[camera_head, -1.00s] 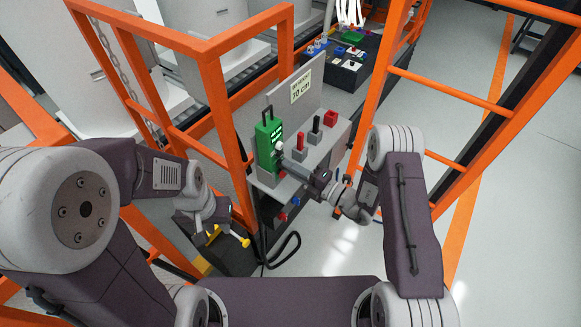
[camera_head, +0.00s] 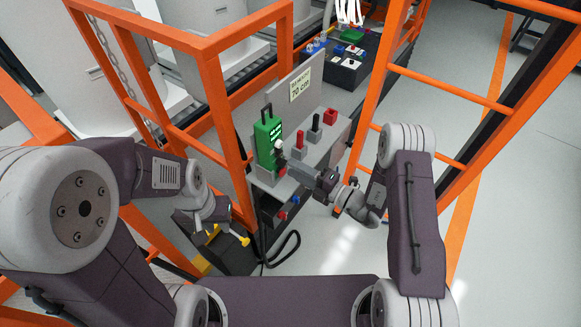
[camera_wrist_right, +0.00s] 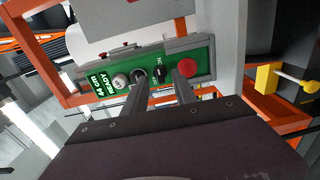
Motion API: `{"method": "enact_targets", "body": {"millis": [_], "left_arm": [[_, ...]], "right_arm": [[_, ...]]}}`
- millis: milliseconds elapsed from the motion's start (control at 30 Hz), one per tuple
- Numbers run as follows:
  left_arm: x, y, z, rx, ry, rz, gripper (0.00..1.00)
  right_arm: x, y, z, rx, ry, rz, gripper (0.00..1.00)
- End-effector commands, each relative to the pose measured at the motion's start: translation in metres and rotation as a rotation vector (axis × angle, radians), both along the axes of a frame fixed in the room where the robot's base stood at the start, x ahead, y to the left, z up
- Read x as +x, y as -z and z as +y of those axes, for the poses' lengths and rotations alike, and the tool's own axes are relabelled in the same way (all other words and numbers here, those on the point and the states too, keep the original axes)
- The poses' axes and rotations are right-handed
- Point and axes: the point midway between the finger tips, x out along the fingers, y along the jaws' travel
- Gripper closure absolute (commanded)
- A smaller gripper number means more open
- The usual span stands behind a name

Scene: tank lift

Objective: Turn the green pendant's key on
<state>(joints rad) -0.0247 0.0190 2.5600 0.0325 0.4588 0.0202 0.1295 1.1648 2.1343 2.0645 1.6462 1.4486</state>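The green pendant (camera_head: 263,143) stands upright on the grey console in the head view, its lit display and white knob facing right. In the right wrist view its green face (camera_wrist_right: 98,72) carries a display, a silver knob (camera_wrist_right: 120,81), a dark round fitting, a black switch (camera_wrist_right: 158,71) with small lettering, and a red button (camera_wrist_right: 187,66). My right gripper (camera_wrist_right: 160,84) is open, its two fingers apart, with the black switch appearing between their tips; contact cannot be told. It also shows before the pendant in the head view (camera_head: 293,170). My left gripper (camera_head: 205,222) hangs low left; its fingers are unclear.
The grey console beside the pendant carries a red lever (camera_head: 300,141), a black lever (camera_head: 315,126) and a red block (camera_head: 330,116). A sign (camera_head: 300,85) stands behind. Orange rails (camera_head: 222,110) flank the console left and right. Yellow-tipped parts (camera_head: 244,240) lie low left.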

Motion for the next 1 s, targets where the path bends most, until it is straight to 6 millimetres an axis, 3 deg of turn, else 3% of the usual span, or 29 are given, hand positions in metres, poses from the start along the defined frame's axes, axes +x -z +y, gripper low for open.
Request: {"method": "enact_targets", "body": {"millis": [200, 367, 933, 1000], "left_arm": [[0.0, 0.011, 0.0, 0.0, 0.0, 0.0, 0.75], [0.0, 0.012, 0.0, 0.0, 0.0, 0.0, 0.75], [0.0, 0.012, 0.0, 0.0, 0.0, 0.0, 0.75], [0.0, 0.012, 0.0, 0.0, 0.0, 0.0, 0.75]], "right_arm": [[-0.026, 0.002, -0.039, 0.001, 0.006, 0.001, 0.67], [-0.037, 0.001, -0.053, 0.0, 0.003, 0.001, 0.67], [-0.04, -0.001, -0.05, -0.002, -0.013, -0.003, 0.67], [-0.036, -0.019, -0.04, -0.021, -0.046, -0.057, 0.67]]}}
